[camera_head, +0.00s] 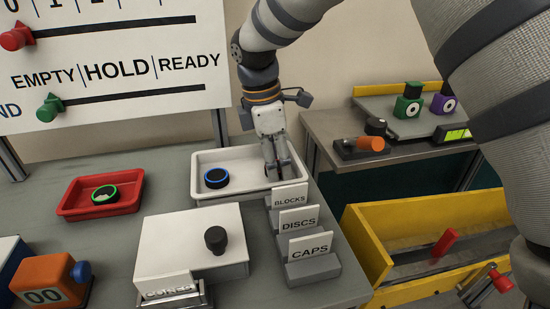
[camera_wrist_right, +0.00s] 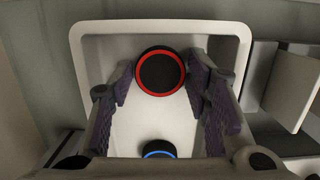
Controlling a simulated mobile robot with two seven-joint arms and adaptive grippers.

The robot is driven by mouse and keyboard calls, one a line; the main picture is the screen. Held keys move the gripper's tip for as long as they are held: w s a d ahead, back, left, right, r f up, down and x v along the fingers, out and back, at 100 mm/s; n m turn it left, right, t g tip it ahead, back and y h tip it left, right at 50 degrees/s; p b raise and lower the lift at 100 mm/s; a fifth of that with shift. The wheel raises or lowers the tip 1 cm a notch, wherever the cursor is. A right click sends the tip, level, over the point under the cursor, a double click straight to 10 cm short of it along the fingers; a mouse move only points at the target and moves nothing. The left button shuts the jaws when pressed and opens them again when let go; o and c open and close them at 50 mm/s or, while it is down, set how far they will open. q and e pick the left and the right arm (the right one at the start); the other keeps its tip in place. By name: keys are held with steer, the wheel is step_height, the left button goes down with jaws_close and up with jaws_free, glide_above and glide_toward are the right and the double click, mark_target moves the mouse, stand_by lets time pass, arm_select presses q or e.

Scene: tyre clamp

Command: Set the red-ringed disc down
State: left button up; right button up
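My right gripper (camera_head: 278,165) points down into the right end of the white tray (camera_head: 240,157). In the right wrist view its fingers (camera_wrist_right: 161,75) are shut on the red-ringed disc (camera_wrist_right: 160,73), a black disc with a red rim, one pad on each side. The disc looks larger than the blue-ringed disc (camera_wrist_right: 159,149), so it seems held above the tray floor. In the head view the fingers mostly hide it. The blue-ringed disc (camera_head: 216,178) lies at the left of the tray. My left gripper is not in view.
Signs reading BLOCKS (camera_head: 289,198), DISCS (camera_head: 299,222) and CAPS (camera_head: 310,246) stand by the tray's front right corner. A red tray (camera_head: 72,207) holds a green-ringed disc (camera_head: 105,194). A white box with a black knob (camera_head: 215,240) stands in front. The tray's middle is clear.

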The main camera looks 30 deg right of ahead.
steer(key=shift+o, duration=0.6)
steer(key=shift+r, duration=0.1)
step_height(320, 180, up, 12)
steer(key=a, duration=0.1)
steer(key=shift+w+a+b, duration=0.2)
steer(key=shift+a+b, duration=0.1)
steer(key=shift+a, duration=0.1)
